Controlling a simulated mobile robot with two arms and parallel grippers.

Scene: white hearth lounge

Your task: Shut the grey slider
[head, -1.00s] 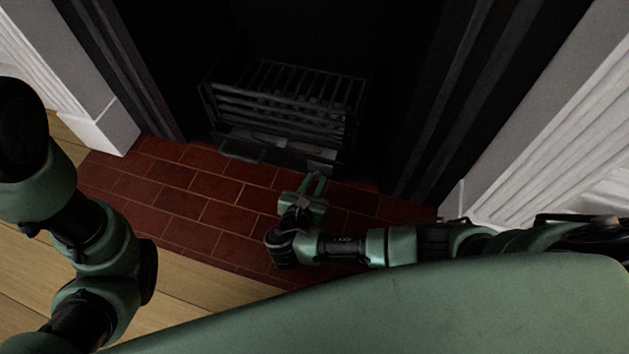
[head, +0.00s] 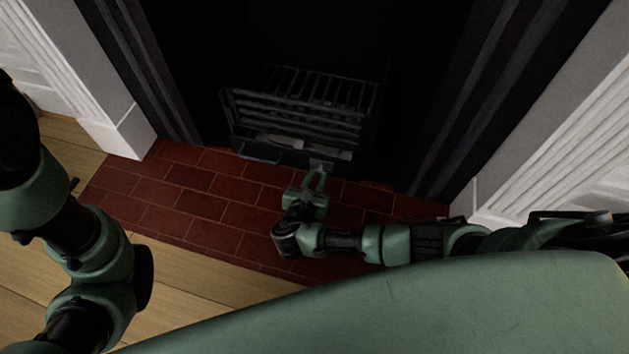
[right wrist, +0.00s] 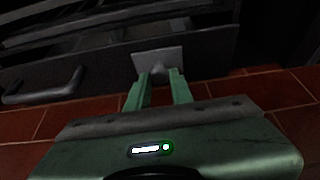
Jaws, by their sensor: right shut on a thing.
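The grey slider is a small light-grey plate with a knob (right wrist: 158,57) on the dark front under the fire grate. In the head view it is a small pale patch (head: 319,164) at the grate's lower right. My right gripper (head: 317,180) reaches it from the front, low over the bricks. In the right wrist view its two green fingers (right wrist: 157,77) are shut on the slider's knob, which is partly hidden between the tips. My left arm shows at the left of the head view, but its gripper is out of frame.
The black fire grate (head: 300,105) stands in the dark fireplace. A bar handle (right wrist: 48,88) sits on the same front, left of the slider. Red brick hearth (head: 195,190) lies in front, with white surround posts (head: 125,130) on both sides.

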